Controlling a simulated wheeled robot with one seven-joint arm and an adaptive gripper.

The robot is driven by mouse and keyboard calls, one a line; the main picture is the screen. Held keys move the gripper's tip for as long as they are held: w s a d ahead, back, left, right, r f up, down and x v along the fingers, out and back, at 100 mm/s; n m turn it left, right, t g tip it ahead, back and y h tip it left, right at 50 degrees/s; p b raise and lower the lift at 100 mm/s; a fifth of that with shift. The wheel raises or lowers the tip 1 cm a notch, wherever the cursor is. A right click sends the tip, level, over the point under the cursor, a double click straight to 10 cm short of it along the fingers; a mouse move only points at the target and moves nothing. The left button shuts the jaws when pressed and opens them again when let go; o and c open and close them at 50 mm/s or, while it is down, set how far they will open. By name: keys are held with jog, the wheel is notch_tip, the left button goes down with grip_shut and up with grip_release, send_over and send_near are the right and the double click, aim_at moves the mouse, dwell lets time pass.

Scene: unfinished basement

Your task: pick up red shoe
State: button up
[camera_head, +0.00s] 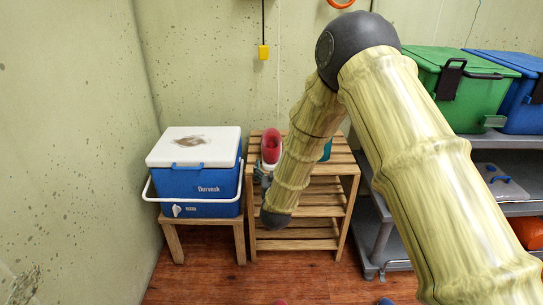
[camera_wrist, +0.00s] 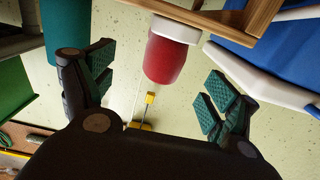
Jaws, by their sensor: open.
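The red shoe (camera_head: 271,147) with a white edge sits on the top of the slatted wooden rack (camera_head: 347,168), near its left side. In the wrist view the red shoe (camera_wrist: 165,58) shows rounded end first, its white part against the wooden slat. My gripper (camera_wrist: 162,90) is open, with one green-padded finger to each side of the shoe and nothing between the pads. The shoe lies beyond the fingertips, apart from both. In the head view my gripper (camera_head: 262,173) is just in front of the shoe, mostly hidden behind my arm.
A blue cooler (camera_head: 200,182) with a white lid (camera_head: 194,147) stands on a wooden stool close left. A teal object (camera_head: 327,149) is on the rack to the right, partly hidden by my arm. A grey shelf (camera_head: 495,150) holds green and blue bins at right.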

aim_at(273, 157)
jog(key=shift+w+a+r, duration=0.15)
jog(key=shift+w, duration=0.15)
jog(key=shift+w+r, duration=0.1)
jog(key=shift+w, duration=0.25)
jog(key=w+b, duration=0.1)
jog(key=w, duration=0.3)
jog(key=shift+w, duration=0.3)
jog(key=w+b, duration=0.1)
jog(key=w, duration=0.2)
jog(key=w+f+b, duration=0.1)
jog(key=shift+w+a+b, duration=0.15)
jog(key=shift+a+b, duration=0.15)
jog(key=shift+a, duration=0.05)
jog(key=shift+w+r, duration=0.1)
jog(key=shift+w, duration=0.35)
jog(key=c, duration=1.2)
jog(key=shift+r, duration=0.1)
jog(key=shift+c, duration=1.1)
jog(key=shift+r, duration=0.1)
